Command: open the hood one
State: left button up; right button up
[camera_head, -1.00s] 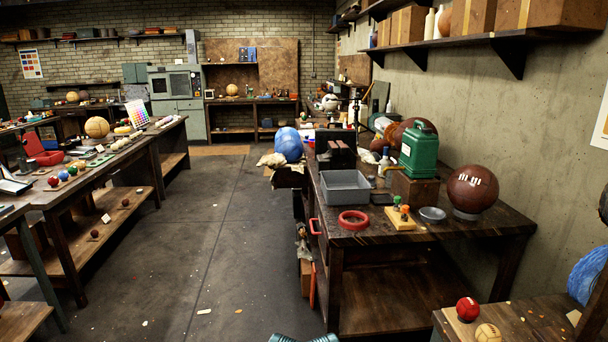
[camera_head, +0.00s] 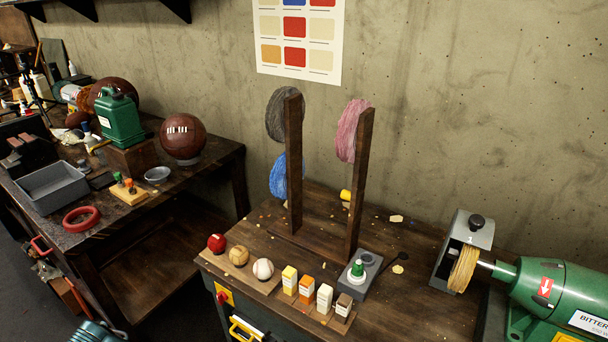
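A grey hood (camera_head: 469,240) with a round black knob on top stands at the right of the workbench, with a small mark like a "1" on it. It covers part of a tan buffing wheel (camera_head: 463,270). The wheel sits on the shaft of a green machine (camera_head: 555,292) with a red arrow label. The hood looks lowered over the wheel's back and top; its hinge cannot be made out. Neither of my grippers is in view.
The bench (camera_head: 330,255) holds several balls, small cartons, a grey box with a green knob (camera_head: 358,268), and two upright wooden posts (camera_head: 360,185) with hanks. A yellow handle (camera_head: 244,328) is on its front. Another table (camera_head: 150,205) stands left.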

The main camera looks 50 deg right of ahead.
aim_at(472, 229)
jog(key=z, duration=3)
